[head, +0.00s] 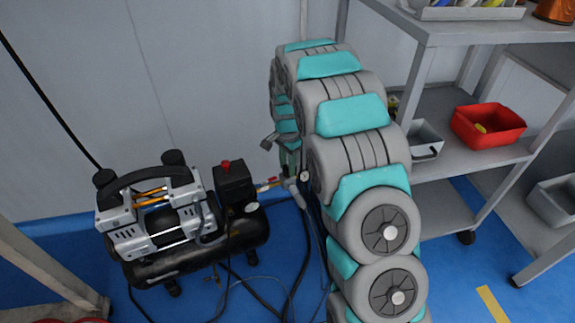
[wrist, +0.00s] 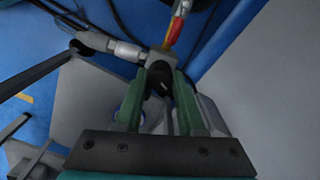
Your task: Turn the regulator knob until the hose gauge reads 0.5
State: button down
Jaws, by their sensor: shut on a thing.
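The regulator (wrist: 160,62) is a small grey block with a metal hose fitting on its left and a red and yellow fitting above it in the wrist view. Its dark knob (wrist: 158,84) lies between the green fingers of my gripper (wrist: 164,80), which is shut on it. In the head view the regulator (head: 291,184) sits right of the compressor, and my gripper (head: 289,163) is just above it, partly hidden by my arm. A small round white gauge (head: 305,176) shows beside it; its reading is too small to tell.
A black and silver compressor (head: 160,225) stands on the blue floor at left, with dark hoses running down near the regulator. A grey shelf (head: 450,165) at right holds a red bin (head: 488,125) and grey bins. A pale wall is behind.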

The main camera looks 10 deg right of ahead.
dwell(0.3)
jog(key=c, duration=0.5)
grip_release()
jog(key=shift+r, duration=0.1)
notch_tip(320, 180, up, 8)
jog(key=shift+f, duration=0.2)
dwell(0.4)
